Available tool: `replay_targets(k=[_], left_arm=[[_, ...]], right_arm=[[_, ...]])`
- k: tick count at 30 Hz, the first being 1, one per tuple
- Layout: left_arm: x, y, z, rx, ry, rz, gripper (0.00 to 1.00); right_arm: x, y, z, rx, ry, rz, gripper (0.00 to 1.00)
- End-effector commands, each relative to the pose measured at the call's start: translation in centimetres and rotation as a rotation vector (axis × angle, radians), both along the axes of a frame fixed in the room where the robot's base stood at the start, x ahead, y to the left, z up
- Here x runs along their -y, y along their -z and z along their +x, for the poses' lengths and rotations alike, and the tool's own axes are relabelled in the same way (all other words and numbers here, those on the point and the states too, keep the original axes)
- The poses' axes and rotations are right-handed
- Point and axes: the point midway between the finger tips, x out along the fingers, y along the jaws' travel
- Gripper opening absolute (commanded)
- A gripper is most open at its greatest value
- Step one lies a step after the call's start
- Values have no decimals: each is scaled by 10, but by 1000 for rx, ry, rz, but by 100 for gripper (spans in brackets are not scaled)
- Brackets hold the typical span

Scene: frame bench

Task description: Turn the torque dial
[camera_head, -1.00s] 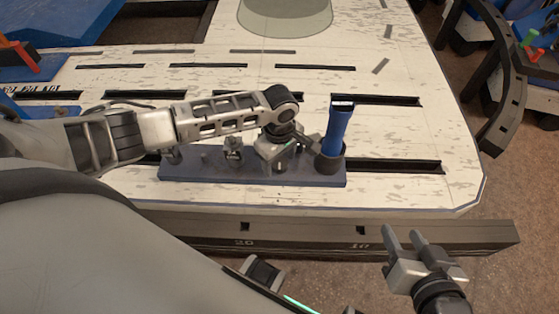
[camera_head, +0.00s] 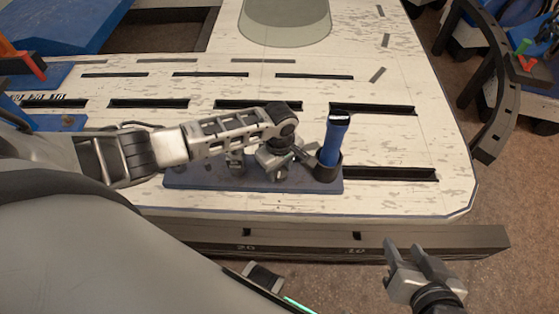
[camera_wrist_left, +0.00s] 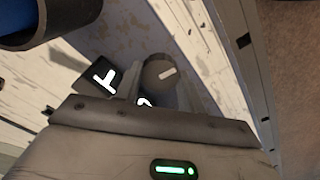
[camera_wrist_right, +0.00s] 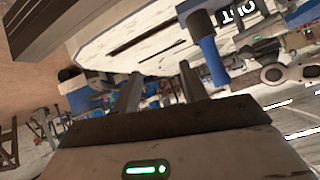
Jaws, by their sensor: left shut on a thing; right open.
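The torque dial (camera_wrist_left: 160,72) is a round, dark grey knob with a short white mark on its top, seen in the left wrist view. My left gripper (camera_wrist_left: 162,88) has one finger on each side of the dial and is shut on it. In the head view the left gripper (camera_head: 277,164) is low over the blue-grey base plate (camera_head: 205,181), and its hand and wrist hide the dial. My right gripper (camera_head: 407,255) is open and empty, out past the table's front edge; its spread fingers also show in the right wrist view (camera_wrist_right: 160,85).
A blue-handled tool (camera_head: 334,140) stands in a dark cup (camera_head: 328,172) at the plate's right end, close to my left gripper. A dark block with a white mark (camera_wrist_left: 102,78) sits beside the dial. The slotted white table (camera_head: 400,140) is largely clear to the right.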

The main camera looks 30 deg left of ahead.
Motion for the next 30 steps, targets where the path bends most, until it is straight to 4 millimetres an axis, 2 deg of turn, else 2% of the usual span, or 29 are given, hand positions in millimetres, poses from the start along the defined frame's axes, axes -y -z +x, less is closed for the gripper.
replay_targets(k=[1, 3, 6, 9, 30], left_arm=[[2, -10, -2, -7, 22, -3, 17], [2, -10, -3, -8, 64, -4, 17], [2, -9, -3, -8, 129, -3, 16], [2, -6, -3, -7, 201, -3, 17], [1, -1, -2, -4, 858, -5, 17]], right_arm=[[4, -29, -4, 26, 15, -2, 44], [10, -54, -6, 70, 34, -5, 44], [17, -86, -10, 127, 58, -12, 44], [22, -106, -11, 162, 73, -17, 44], [22, -112, -10, 127, 77, -13, 44]])
